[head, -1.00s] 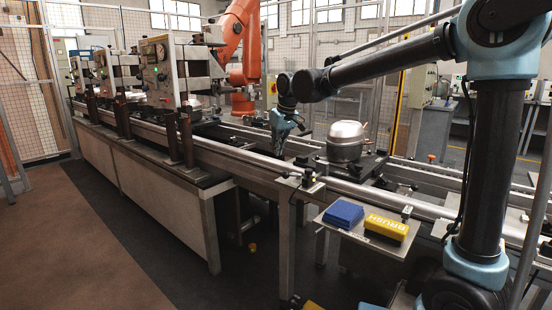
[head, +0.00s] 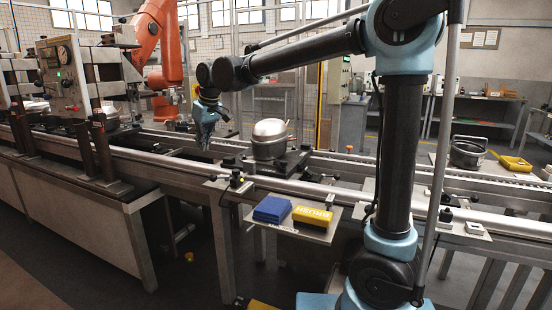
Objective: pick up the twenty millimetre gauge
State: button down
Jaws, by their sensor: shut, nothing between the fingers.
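I cannot make out a twenty millimetre gauge for certain in the head view; no marking of that size is legible. My gripper (head: 206,138) points down over the conveyor line, left of and apart from a silver and dark compressor (head: 269,146). The gripper is small in the picture; its fingers are shut with nothing seen between them. A blue block (head: 272,209) and a yellow block marked BRUSH (head: 312,216) lie side by side on a small side shelf (head: 318,234) in front of the line, well below and right of the gripper.
The compressor sits on a dark pallet (head: 292,164) on the conveyor rails. A test station with a dial (head: 65,70) stands at left, an orange robot arm (head: 160,45) behind. The front floor is mostly clear.

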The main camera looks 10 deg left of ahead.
aim_at(247, 164)
jog(key=k, duration=1)
